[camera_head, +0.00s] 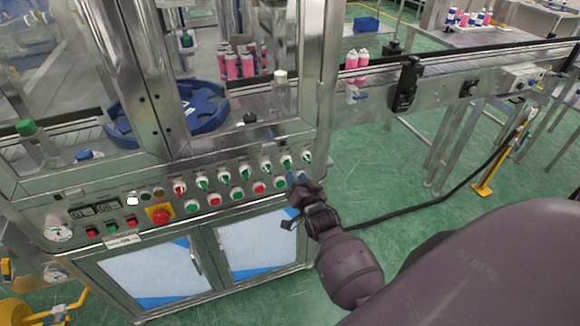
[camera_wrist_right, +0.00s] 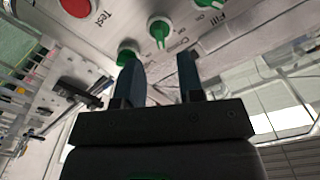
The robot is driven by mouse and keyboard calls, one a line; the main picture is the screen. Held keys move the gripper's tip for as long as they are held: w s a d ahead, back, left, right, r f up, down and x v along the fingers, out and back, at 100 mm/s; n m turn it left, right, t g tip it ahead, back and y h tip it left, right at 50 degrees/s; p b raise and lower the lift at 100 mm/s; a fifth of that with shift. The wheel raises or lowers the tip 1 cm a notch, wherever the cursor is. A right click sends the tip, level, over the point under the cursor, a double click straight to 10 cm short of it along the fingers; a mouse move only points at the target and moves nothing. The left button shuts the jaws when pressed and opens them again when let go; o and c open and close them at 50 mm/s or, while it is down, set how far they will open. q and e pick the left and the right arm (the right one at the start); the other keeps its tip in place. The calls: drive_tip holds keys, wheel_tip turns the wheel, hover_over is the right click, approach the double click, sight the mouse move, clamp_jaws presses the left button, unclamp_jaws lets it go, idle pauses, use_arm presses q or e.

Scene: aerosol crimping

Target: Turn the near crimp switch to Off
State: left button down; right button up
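The control panel (camera_head: 130,213) on the front of the machine carries a row of rotary switches with green or red handles. In the right wrist view, a green-handled switch (camera_wrist_right: 158,30) on a white round base lies ahead of my fingertips, with a small blurred label beside it. Another green switch (camera_wrist_right: 209,4) is at the top edge by the word "Fill". My right gripper (camera_head: 302,184) is at the panel's right end, below the switch row. In the wrist view its two dark fingers (camera_wrist_right: 158,75) are apart with nothing between them. My left gripper is not in view.
A green button (camera_wrist_right: 125,56) sits close to one finger, and a red button (camera_wrist_right: 76,6) is near "Test". A red emergency button (camera_head: 159,214) is farther left. The conveyor (camera_head: 450,75) extends right. Green floor (camera_head: 385,180) is open beside the cabinet.

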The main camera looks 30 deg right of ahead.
sight(290, 166)
drive_tip(key=shift+x, duration=3)
clamp_jaws()
